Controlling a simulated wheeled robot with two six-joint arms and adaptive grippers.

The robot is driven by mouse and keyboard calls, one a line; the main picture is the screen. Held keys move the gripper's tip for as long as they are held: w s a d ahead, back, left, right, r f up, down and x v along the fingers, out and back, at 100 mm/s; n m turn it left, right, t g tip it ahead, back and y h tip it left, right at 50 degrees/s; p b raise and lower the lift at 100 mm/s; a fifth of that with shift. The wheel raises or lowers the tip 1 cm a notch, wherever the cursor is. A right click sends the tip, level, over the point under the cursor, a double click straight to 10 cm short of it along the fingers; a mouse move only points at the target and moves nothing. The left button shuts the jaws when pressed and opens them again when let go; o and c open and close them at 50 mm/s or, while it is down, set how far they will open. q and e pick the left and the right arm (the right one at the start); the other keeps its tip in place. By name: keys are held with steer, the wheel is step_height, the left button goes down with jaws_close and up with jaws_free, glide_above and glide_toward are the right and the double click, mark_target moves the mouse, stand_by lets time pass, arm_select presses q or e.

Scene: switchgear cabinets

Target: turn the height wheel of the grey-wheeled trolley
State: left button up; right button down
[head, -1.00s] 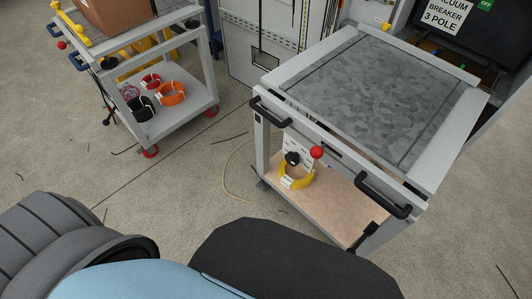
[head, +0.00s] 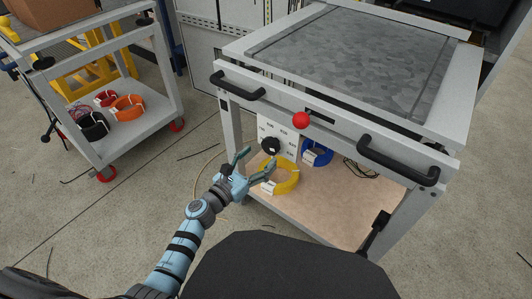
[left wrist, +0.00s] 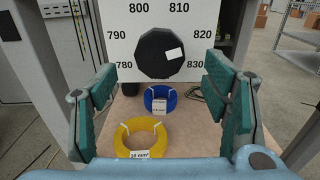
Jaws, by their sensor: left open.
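The trolley with grey wheels (head: 345,110) stands at the centre right in the head view. Its height wheel (head: 270,145) is a black knob on a white scale plate below the top. In the left wrist view the height wheel (left wrist: 160,53) sits high and central, with numbers from 780 to 830 around it and a white mark on its right. My left gripper (head: 256,160) is open in front of and slightly below the wheel, apart from it. In the left wrist view its green-padded fingers (left wrist: 160,88) are spread on either side. My right gripper is out of view.
A red ball knob (head: 301,120) and black handles (head: 398,160) stick out from the trolley's front. Yellow (head: 281,178) and blue (head: 318,153) cable coils lie on its lower shelf. Another trolley (head: 140,120) with red wheels stands at left. Floor between them is mostly clear.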

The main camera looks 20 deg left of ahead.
mark_target(268, 149)
arm_select(q)
steer(key=x, duration=0.3)
steer(key=shift+w+f+b, duration=0.15)
steer(key=shift+b, duration=0.2)
steer(key=shift+w+d, duration=0.2)
steer(key=shift+w, duration=0.2)
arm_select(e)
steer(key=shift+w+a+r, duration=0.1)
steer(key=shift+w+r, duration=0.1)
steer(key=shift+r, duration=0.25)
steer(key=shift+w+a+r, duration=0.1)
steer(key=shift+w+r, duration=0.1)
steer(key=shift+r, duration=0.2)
arm_select(q)
steer(key=c, duration=1.2)
steer(key=shift+o, duration=0.2)
steer(key=shift+n, duration=0.3)
